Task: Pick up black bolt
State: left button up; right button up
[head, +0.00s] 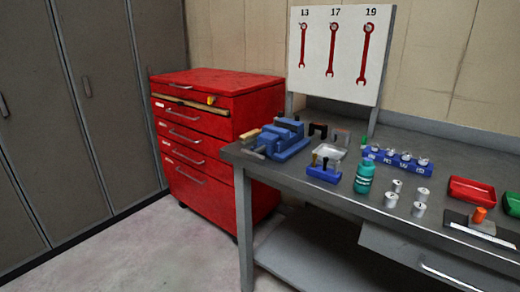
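I cannot make out for certain a black bolt. Small dark upright pieces stand in a small blue holder (323,174) near the bench's left front, but they are too small to identify. A black object (318,131) stands behind a light metal tray (329,152); its kind is unclear. Neither of my grippers shows in the head view.
A grey workbench (290,178) carries a blue vise (283,138), a teal bottle (364,177), several metal cylinders (391,200), a blue rack (378,157) and a red tray (471,190). A red tool cabinet (215,138) stands left. Open floor (150,245) lies in front.

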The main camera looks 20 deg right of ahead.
aim_at(326, 159)
jog(key=z, duration=0.2)
jog(key=i, duration=1.05)
jog(key=z, duration=0.7)
